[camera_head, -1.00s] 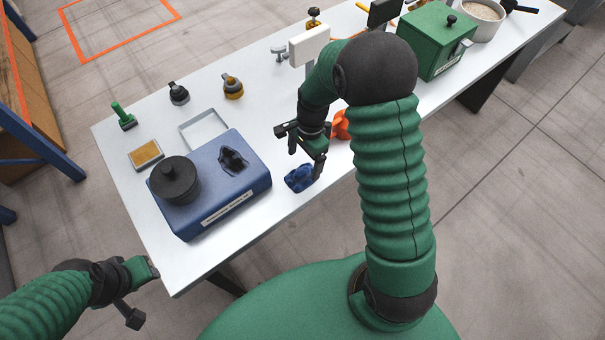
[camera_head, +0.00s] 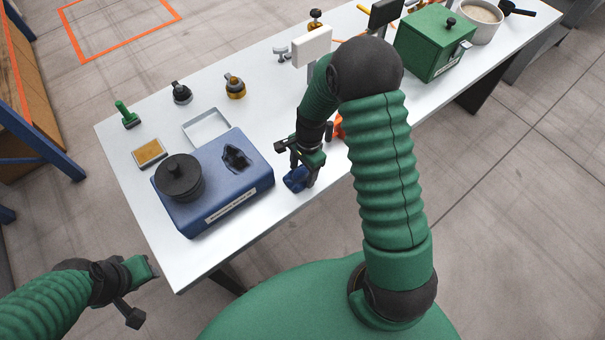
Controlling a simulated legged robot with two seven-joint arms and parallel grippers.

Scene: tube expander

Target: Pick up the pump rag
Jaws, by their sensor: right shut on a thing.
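I cannot tell whether the rag is lifted off the table.
The blue box (camera_head: 235,190) with a black round knob (camera_head: 178,178) stands close left of the rag. An orange thing (camera_head: 338,127) sits behind my right arm. A green box (camera_head: 432,45) stands at the back right. The table's front edge (camera_head: 240,250) is near.

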